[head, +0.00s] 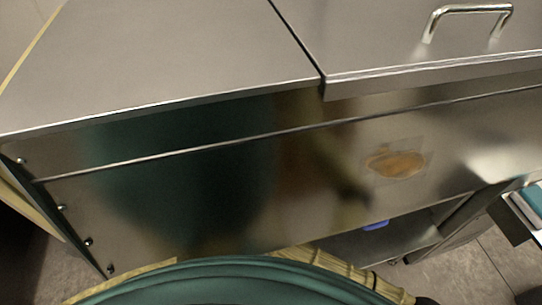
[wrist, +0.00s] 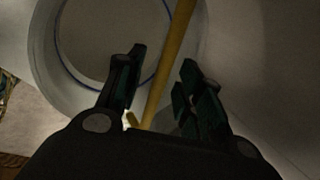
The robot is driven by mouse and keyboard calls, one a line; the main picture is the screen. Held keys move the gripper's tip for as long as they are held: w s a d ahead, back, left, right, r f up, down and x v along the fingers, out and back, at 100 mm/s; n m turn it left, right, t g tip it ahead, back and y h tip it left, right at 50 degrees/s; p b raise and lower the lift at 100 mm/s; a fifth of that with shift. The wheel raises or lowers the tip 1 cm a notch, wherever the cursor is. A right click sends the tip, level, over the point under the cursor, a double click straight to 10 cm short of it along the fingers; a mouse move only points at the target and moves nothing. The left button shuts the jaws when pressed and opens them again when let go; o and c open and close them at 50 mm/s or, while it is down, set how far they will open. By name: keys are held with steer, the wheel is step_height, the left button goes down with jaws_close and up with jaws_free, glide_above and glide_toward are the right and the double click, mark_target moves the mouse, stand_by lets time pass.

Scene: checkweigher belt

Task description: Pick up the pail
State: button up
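The pail (wrist: 42,60) shows in the wrist view as a pale, round, open vessel seen from above, with a thin blue line around its inside. It is cut off by the top edge of the picture. My gripper (wrist: 163,57) is open, with its two dark fingers apart at the pail's right side. A yellow bar (wrist: 174,50) runs between the fingers in the picture; I cannot tell whether it is the pail's handle or whether it touches a finger. The left finger overlaps the pail's wall in view. I cannot make out the pail in the head view.
A large steel cabinet (head: 160,60) with a bar handle (head: 470,9) fills most of the head view. Its front has a brownish patch (head: 395,163). A small blue object (head: 376,226) shows low beneath it. Tiled floor (head: 480,262) shows at the lower right.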

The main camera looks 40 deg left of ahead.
steer(key=shift+w+f, duration=0.2)
steer(key=shift+f, duration=0.1)
jaws_close()
steer(key=shift+r, duration=0.1)
steer(key=shift+r, duration=0.1)
